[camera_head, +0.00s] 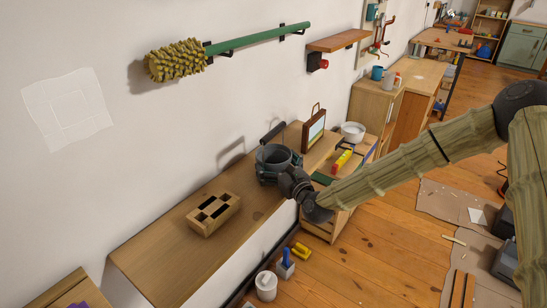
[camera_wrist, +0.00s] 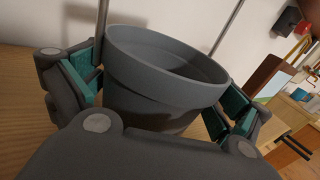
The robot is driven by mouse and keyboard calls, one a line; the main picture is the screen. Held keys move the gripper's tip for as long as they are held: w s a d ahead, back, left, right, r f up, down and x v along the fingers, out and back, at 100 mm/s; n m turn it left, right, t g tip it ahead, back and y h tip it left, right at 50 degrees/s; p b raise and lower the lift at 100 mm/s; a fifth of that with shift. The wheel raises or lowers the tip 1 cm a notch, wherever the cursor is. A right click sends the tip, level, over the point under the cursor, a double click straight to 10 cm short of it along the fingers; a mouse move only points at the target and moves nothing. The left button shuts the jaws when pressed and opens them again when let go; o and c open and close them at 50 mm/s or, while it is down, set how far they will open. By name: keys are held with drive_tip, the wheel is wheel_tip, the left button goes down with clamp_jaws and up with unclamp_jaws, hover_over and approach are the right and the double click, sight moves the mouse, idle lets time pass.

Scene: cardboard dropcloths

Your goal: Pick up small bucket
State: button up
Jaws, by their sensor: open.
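The small bucket (camera_wrist: 160,75) is grey, with a wide rim and thin metal handle rods rising at its sides in the wrist view. It stands upright on a wooden shelf or bench against the wall; in the head view the bucket (camera_head: 274,156) is partly covered by my gripper (camera_head: 278,172). My gripper (camera_wrist: 158,105) has its two teal-padded fingers spread, one on each side of the bucket. The left pad is very close to the bucket wall; I cannot tell whether either pad touches. The bucket's lower front is hidden by the gripper body.
A wooden block with dark slots (camera_head: 213,213) lies on the bench to the left. A framed picture (camera_head: 314,131), a white bowl (camera_head: 353,132) and a yellow-red tool (camera_head: 342,161) are to the right. A green-handled brush (camera_head: 178,61) hangs on the wall above.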

drive_tip(key=shift+w+a, duration=0.1)
drive_tip(key=shift+w, duration=0.2)
drive_tip(key=c, duration=0.8)
drive_tip(key=shift+r, duration=0.6)
wheel_tip(320, 180, up, 2)
drive_tip(key=shift+r+b, duration=0.25)
drive_tip(key=shift+b, duration=0.05)
drive_tip(key=s+d, duration=0.2)
drive_tip(key=s, duration=0.5)
drive_tip(key=s+d+r+b, duration=0.1)
drive_tip(key=s, duration=0.7)
drive_tip(key=shift+s+d+r, duration=0.15)
drive_tip(key=shift+s+d, duration=0.15)
drive_tip(key=shift+d, duration=0.05)
